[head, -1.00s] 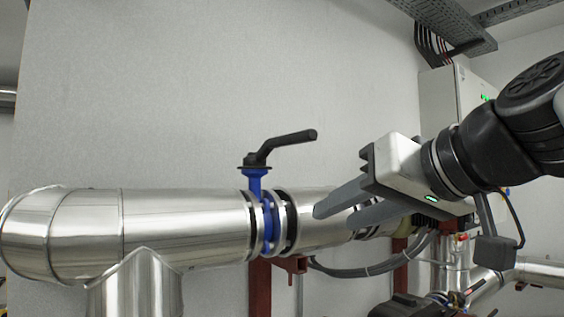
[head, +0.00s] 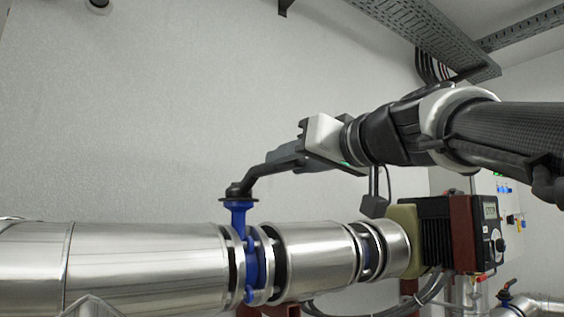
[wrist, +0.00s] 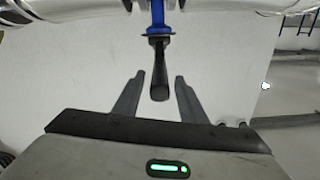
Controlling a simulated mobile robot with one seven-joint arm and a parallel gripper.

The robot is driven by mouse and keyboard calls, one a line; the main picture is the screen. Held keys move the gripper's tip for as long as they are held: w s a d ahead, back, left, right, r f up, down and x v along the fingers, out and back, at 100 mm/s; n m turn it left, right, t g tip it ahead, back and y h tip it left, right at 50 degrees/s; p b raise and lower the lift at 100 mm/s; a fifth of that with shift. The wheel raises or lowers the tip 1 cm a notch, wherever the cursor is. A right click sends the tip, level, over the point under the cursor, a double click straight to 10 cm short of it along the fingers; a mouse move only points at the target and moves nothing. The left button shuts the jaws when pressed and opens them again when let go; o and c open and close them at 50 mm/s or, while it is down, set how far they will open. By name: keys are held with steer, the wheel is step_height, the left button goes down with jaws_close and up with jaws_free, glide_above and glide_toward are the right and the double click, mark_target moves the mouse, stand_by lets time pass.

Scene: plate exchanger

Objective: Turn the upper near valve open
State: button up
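The valve has a black lever handle (head: 253,178) on a blue stem (head: 238,218), on top of the silver pipe. The lever rises to the right, roughly along the pipe, and its far end is partly hidden by my gripper (head: 283,160) in the head view. In the wrist view, the lever (wrist: 160,70) points towards me, with its end between the two fingers of my gripper (wrist: 160,76). The fingers are apart, with a visible gap on each side of the lever.
The insulated silver pipe (head: 150,255) runs across below the valve. A black and dark red pump unit (head: 450,235) stands to the right on the pipe. A cable tray (head: 400,25) hangs above. The grey wall (head: 130,110) behind is bare.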

steer(key=shift+p+x, duration=0.4)
steer(key=shift+x, duration=1.7)
jaws_close()
